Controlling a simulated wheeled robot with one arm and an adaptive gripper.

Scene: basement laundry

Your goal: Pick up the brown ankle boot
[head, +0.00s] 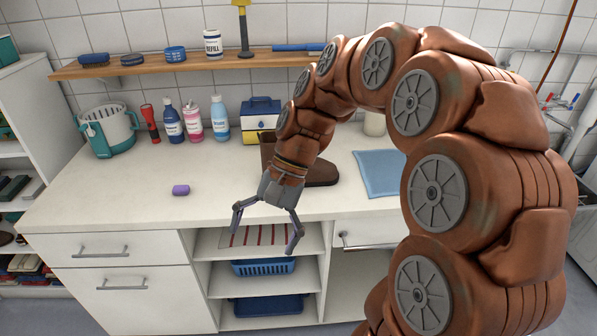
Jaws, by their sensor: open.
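The brown ankle boot (322,174) stands on the white counter (130,215), partly hidden behind my wrist. Its shaft shows to the left of the wrist and its toe to the right. My gripper (264,241) hangs in front of the counter's front edge, nearer to the camera than the boot. Its two fingers are spread wide and point downward, with nothing between them. The gripper appears apart from the boot.
A purple object (180,190) lies on the counter to the left. Bottles (192,121), a blue-and-yellow box (261,116) and a teal-and-white basket (108,133) line the back. A blue cloth (380,173) lies right of the boot. A wooden shelf (215,61) runs above. The front-left counter is mostly clear.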

